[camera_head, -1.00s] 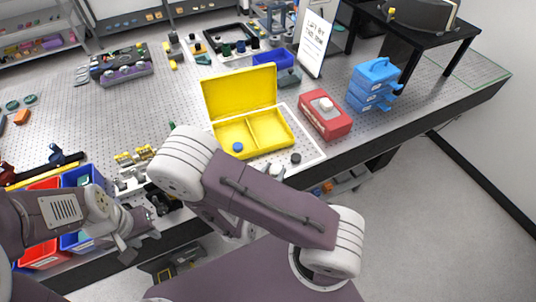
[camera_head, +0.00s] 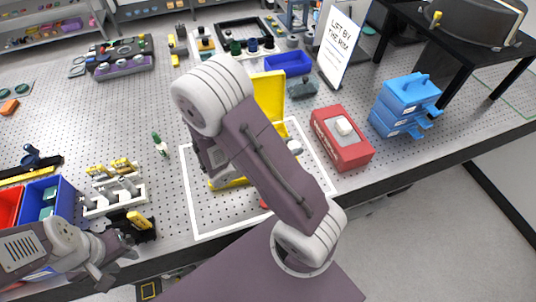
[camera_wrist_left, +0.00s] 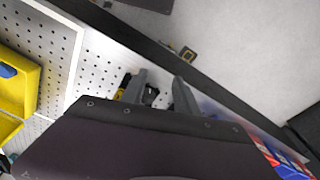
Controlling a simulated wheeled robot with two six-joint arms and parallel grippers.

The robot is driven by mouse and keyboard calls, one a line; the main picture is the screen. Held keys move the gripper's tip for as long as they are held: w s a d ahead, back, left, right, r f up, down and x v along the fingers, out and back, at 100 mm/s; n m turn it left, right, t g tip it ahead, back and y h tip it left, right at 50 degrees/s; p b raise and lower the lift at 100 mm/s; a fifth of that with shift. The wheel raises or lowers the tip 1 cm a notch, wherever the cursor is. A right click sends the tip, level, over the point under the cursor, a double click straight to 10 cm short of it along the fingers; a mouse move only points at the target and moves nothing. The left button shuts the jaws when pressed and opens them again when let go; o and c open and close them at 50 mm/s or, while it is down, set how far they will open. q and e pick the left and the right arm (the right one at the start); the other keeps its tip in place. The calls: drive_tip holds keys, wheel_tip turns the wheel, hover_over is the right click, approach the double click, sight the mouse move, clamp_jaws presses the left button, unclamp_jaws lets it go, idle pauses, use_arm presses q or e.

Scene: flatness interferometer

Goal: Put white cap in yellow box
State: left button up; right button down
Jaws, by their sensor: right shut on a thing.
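The yellow box (camera_head: 269,92) stands with its lid up on a white-framed part of the bench, mostly hidden by my right arm. In the left wrist view its compartments show at the left (camera_wrist_left: 30,85), with a blue cap (camera_wrist_left: 7,70) in one. My right gripper (camera_head: 222,177) is over the box area. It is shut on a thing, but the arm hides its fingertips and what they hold. I cannot make out the white cap in either view. My left gripper (camera_head: 112,277) is at the bench's front edge; in the left wrist view (camera_wrist_left: 160,92) its fingers are apart and empty.
A red box with a white top piece (camera_head: 341,137) and blue stacked drawers (camera_head: 405,105) stand to the right. A sign (camera_head: 341,45) and a blue bin (camera_head: 288,63) are behind. Blue and red bins (camera_head: 42,200) and a white rack (camera_head: 114,193) are at the left.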

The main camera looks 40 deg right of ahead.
drive_tip(key=w+f, duration=0.2)
drive_tip(key=w, duration=0.1)
drive_tip(key=w+f+p, duration=0.1)
drive_tip(key=w, duration=0.1)
drive_tip(key=shift+a+f, duration=0.1)
drive_tip(key=shift+a, duration=0.2)
drive_tip(key=w, duration=0.1)
drive_tip(key=w+a+f, duration=0.1)
drive_tip(key=w+f, duration=0.1)
drive_tip(key=shift+w+a, duration=0.15)
drive_tip(key=shift+a, duration=0.15)
drive_tip(key=shift+w+f, duration=0.1)
drive_tip(key=shift+w, duration=0.05)
drive_tip(key=f, duration=0.3)
drive_tip(key=shift+d+f+p, duration=0.2)
drive_tip(key=shift+f+p, duration=0.1)
drive_tip(key=shift+p, duration=0.1)
drive_tip(key=shift+a+f, duration=0.1)
drive_tip(key=shift+f, duration=0.15)
drive_tip(key=shift+f, duration=0.25)
drive_tip(key=c, duration=0.9)
unclamp_jaws()
drive_tip(key=shift+r, duration=0.1)
drive_tip(key=shift+c, duration=0.2)
